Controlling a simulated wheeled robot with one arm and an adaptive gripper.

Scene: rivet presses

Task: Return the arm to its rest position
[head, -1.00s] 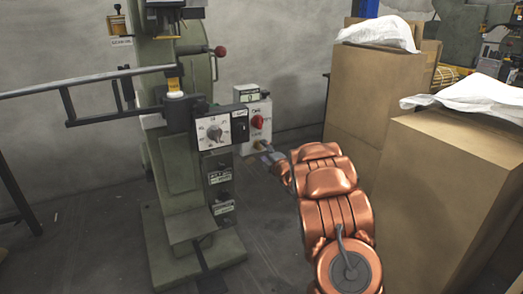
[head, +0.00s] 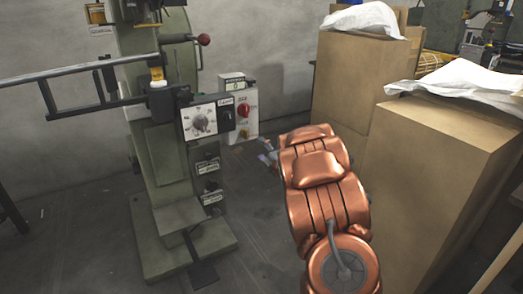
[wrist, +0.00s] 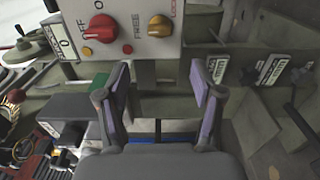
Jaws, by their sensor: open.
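My copper arm reaches from the bottom right of the head view toward the green rivet press (head: 165,170). My gripper (wrist: 158,85) is open and empty in the wrist view, with its two purple-padded fingers apart. It is below the grey switch panel (wrist: 130,45), which has a red knob (wrist: 101,27) and a yellow knob (wrist: 159,25). The panel also shows in the head view (head: 243,131), beside the press. In the head view the gripper is mostly hidden behind my arm.
Tall cardboard boxes (head: 430,185) with white plastic on top (head: 460,80) stand close on the right of my arm. A metal rail (head: 75,75) is at the left of the press. Grey floor (head: 80,240) is open at the lower left.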

